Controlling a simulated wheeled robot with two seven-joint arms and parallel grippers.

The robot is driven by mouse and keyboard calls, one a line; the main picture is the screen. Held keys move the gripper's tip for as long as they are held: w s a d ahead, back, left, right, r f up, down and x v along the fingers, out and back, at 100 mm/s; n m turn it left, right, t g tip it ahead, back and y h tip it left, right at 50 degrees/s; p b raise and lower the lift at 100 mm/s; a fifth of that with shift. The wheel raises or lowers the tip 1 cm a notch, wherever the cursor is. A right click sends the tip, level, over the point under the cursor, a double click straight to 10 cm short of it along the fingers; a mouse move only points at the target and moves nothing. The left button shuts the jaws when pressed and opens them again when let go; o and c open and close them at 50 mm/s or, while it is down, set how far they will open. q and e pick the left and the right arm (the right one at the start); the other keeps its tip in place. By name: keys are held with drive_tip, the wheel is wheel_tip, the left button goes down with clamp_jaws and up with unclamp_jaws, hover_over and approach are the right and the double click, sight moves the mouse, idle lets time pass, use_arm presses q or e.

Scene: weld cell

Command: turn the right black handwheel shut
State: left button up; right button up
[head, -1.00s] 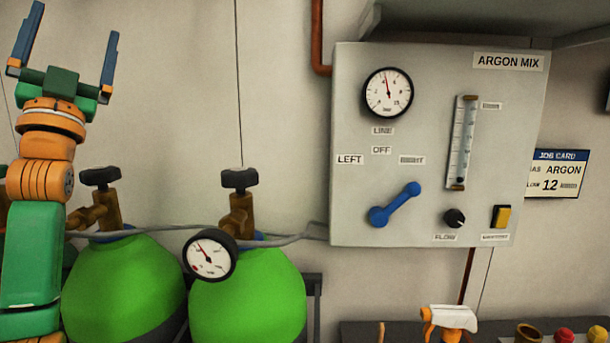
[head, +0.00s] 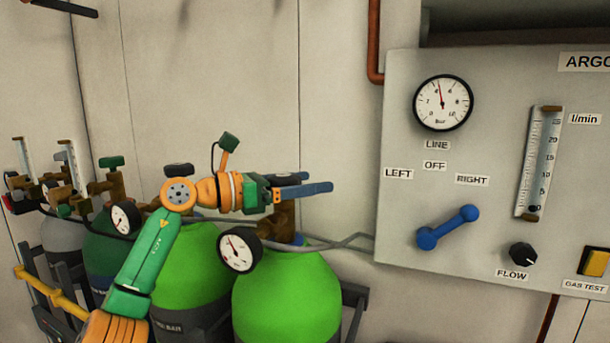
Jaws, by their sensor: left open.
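The right green bottle (head: 290,300) has a brass valve (head: 282,220) on top. The left green bottle's black handwheel (head: 178,170) shows just above my left arm's wrist. My right gripper is not in view.
A round gauge (head: 239,250) hangs in front of the right bottle. The grey argon panel (head: 400,125) stands right of the gripper, its blue lever (head: 448,228) pointing toward RIGHT. More bottles (head: 108,245) and a yellow rail (head: 50,290) are at left. Wall above the gripper is clear.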

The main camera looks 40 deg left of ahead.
sight(288, 175)
use_arm(q)
drive_tip(key=shift+w, duration=0.2)
drive_tip(key=shift+s+r, duration=0.25)
drive_tip(key=shift+s, duration=0.25)
drive_tip(key=shift+s+r, duration=0.2)
drive_tip(key=shift+s, duration=0.25)
drive_tip(key=c, duration=0.6)
drive_tip(key=shift+s+a, duration=0.1)
drive_tip(key=c, duration=0.7)
drive_tip(key=shift+r, duration=0.15)
drive_tip(key=m+g+h+p, duration=0.1)
drive_tip(key=p, duration=0.2)
drive_tip(key=m+g+h+p, duration=0.1)
drive_tip(key=h+p, duration=0.1)
drive_tip(key=p, duration=0.1)
drive_tip(key=d+m+g+h+p, duration=0.1)
drive_tip(key=m+h+p, duration=0.1)
drive_tip(key=p, duration=0.1)
drive_tip(key=shift+s+r, duration=0.25)
drive_tip(key=shift+r, duration=0.15)
drive_tip(key=shift+f+m+g+h+p, duration=0.2)
drive_tip(key=shift+m+g+h+p, duration=0.1)
drive_tip(key=shift+h+p, duration=0.15)
drive_tip(key=shift+f, duration=0.25)
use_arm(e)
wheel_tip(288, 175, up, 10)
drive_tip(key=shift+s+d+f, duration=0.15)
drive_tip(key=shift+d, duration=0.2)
